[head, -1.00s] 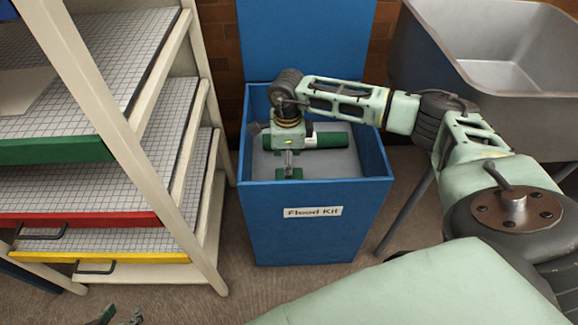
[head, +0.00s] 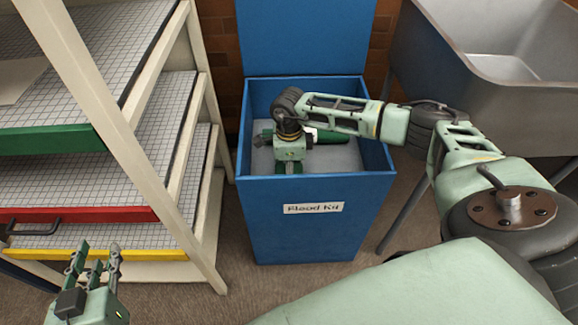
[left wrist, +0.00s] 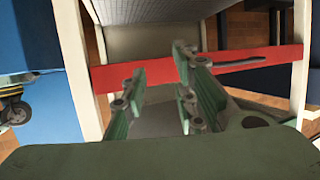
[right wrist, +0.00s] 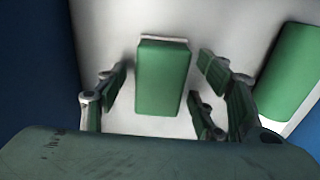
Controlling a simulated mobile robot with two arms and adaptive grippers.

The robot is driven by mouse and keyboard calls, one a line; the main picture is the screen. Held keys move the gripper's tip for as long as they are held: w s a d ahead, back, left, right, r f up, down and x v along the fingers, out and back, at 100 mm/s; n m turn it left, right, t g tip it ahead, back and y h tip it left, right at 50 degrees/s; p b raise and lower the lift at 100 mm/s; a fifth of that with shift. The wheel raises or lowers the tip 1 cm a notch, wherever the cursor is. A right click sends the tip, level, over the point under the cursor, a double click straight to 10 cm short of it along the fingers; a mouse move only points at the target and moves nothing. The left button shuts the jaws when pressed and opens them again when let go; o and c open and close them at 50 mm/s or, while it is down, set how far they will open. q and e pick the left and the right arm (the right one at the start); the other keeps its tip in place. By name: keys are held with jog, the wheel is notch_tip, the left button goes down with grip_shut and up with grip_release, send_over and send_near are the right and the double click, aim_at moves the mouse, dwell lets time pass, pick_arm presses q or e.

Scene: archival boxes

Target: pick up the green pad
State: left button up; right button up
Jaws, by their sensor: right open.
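The green pad (right wrist: 162,78), a block with a pale strip along its far edge, lies on the light grey floor of the blue box and shows in the right wrist view. My right gripper (right wrist: 165,92) is open, with its fingers on either side of the pad and gaps between. In the head view my right gripper (head: 289,168) hangs inside the blue box (head: 312,225) labelled Flood Kit; I cannot make out the pad there. My left gripper (head: 93,262) is open and empty, low at the left by the shelf rack; it also shows in the left wrist view (left wrist: 160,85).
A second green, rounded item (head: 336,138) lies in the box behind my right gripper. The box's lid (head: 305,38) stands open at the back. A rack (head: 130,150) with green, red and yellow-edged shelves is at left, a metal sink (head: 480,80) at right.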

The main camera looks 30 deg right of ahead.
jog(key=shift+c, duration=0.2)
jog(key=c, duration=1.2)
